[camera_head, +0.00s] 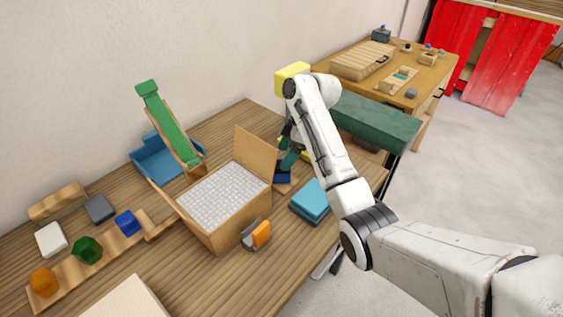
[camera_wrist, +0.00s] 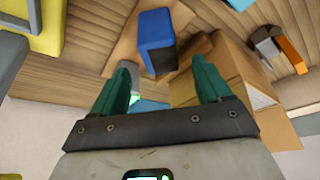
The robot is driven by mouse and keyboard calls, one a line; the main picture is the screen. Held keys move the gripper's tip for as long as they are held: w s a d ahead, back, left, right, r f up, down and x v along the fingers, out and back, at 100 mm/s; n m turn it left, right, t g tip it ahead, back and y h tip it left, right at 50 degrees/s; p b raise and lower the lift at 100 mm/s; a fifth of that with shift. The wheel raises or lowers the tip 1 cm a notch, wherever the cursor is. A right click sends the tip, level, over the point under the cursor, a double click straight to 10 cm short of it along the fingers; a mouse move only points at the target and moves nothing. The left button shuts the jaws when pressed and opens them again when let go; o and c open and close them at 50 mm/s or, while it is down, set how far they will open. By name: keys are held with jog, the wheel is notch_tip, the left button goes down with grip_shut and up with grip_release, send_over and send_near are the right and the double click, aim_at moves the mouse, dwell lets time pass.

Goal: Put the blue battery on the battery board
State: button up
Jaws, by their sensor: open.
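A blue block, which looks like the blue battery (camera_wrist: 157,27), rests on a light wooden board (camera_wrist: 122,42) in the wrist view. I cannot tell whether this is the battery board. In the head view a dark blue piece (camera_head: 282,179) shows below my gripper on a small wooden board (camera_head: 285,189), partly hidden by the arm. My gripper (camera_wrist: 162,68) has two teal fingers spread apart with nothing between them. The block lies beyond the fingertips, roughly centred between them. My gripper also shows in the head view (camera_head: 289,158), beside the open box.
An open cardboard box (camera_head: 228,226) with white contents stands left of my gripper. A teal stack (camera_head: 309,203) lies right of it, and an orange-and-grey item (camera_head: 258,234) at its front. A yellow block (camera_head: 291,73) and green case (camera_head: 375,120) are behind the arm.

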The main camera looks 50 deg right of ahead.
jog(key=p+v, duration=0.3)
jog(key=v, duration=0.4)
jog(key=shift+r, duration=0.35)
jog(key=shift+s+d, duration=0.1)
